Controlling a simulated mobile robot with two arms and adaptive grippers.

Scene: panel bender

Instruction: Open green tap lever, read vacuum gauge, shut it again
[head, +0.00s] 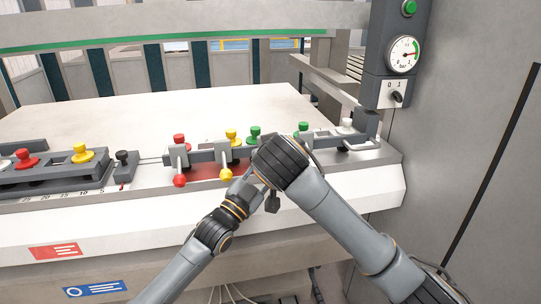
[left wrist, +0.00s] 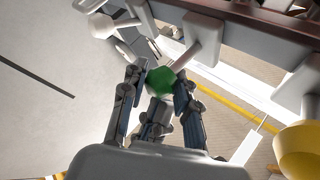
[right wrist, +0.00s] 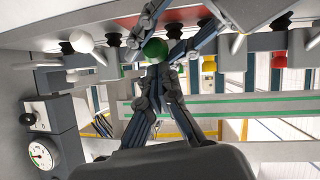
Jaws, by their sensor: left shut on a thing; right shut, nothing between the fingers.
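The green ball also shows in the right wrist view (right wrist: 155,50), just beyond the closed, empty fingertips of my right gripper (right wrist: 158,74). I cannot tell whether those fingertips touch it. In the head view my right wrist hides the green lever and both gripper tips. The gauge also shows in the right wrist view (right wrist: 42,155).
Left of the grippers are a red-balled lever (head: 180,181) and a yellow-balled lever (head: 226,174). Green knobs (head: 254,132) (head: 303,128) stand behind. A 0/1 switch (head: 396,96) is below the gauge. The pale table (head: 130,120) behind the row is clear.

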